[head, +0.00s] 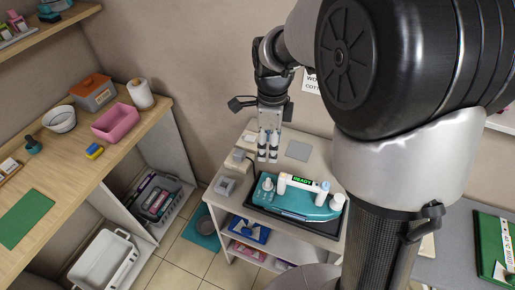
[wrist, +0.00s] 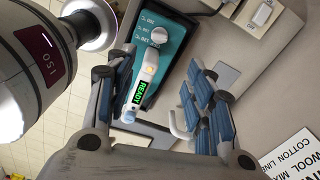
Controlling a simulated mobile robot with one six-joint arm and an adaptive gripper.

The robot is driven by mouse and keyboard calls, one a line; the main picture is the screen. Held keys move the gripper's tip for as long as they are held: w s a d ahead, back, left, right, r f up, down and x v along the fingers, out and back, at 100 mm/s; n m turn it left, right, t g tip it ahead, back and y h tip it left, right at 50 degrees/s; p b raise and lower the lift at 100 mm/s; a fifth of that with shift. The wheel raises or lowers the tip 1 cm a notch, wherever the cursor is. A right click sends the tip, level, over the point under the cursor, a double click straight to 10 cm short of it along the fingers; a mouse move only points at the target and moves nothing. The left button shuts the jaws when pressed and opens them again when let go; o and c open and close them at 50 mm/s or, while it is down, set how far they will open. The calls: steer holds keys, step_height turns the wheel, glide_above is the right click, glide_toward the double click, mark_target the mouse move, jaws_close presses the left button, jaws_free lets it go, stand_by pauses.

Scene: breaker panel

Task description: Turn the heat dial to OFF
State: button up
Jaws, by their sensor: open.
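A teal device (head: 310,207) with white parts and a green READY display stands on the small table, and the wrist view also shows its teal face (wrist: 157,22). A round white knob (wrist: 158,36) sits on that face beside small labels too blurred to read surely. It looks like the heat dial, and I cannot tell its setting. In the head view a white knob (head: 267,184) shows at the device's left end. My gripper (head: 267,158) points down above the device's back left, apart from it. In the wrist view my gripper (wrist: 165,95) is open and empty, fingers spread.
A paper sign (wrist: 292,155) mentions wool and cotton. A wooden counter (head: 75,175) stands at left. The floor between is partly clear.

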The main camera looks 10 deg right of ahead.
mark_target(268, 182)
step_height(268, 182, down, 17)
steer(key=b, duration=0.4)
steer(key=shift+s+d+r, duration=0.1)
steer(key=shift+c, duration=0.5)
